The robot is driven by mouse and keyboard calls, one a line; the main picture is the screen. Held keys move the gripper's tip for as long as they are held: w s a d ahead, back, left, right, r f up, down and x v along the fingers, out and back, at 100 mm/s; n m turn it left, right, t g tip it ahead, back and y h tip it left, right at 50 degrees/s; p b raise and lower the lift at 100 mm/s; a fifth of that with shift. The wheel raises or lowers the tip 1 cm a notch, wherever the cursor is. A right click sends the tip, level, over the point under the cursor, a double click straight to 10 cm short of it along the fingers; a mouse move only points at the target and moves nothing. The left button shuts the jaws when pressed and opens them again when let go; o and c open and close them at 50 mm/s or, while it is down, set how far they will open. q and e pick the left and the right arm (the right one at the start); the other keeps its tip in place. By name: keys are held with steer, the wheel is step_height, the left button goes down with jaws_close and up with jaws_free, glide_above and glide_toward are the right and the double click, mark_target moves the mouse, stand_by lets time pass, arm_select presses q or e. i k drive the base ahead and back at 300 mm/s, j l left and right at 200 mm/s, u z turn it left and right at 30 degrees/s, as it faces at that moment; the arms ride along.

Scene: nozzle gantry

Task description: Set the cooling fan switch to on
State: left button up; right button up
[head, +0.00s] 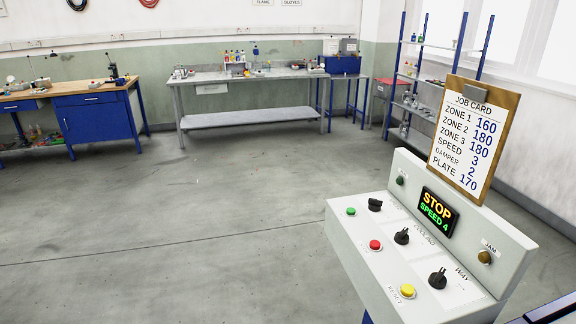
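A grey control console (345,226) stands at the lower right. It carries three black rotary knobs: an upper one (375,204), a middle one (402,236) and a lower one (438,278). A label that seems to read COOLING (425,237) is beside the middle knob; the lettering is small and the knob's on and off marks cannot be read. The display (437,212) reads STOP and SPEED 4. Neither of my grippers is in view.
The console also has green (351,211), red (375,245) and yellow (407,290) buttons and an amber JAM lamp (485,257). A job card (469,137) rises behind it. Workbenches (255,77) line the far wall. The floor left of the console is clear.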

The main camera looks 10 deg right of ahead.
mark_target(401, 238)
steer(key=z, duration=1.1)
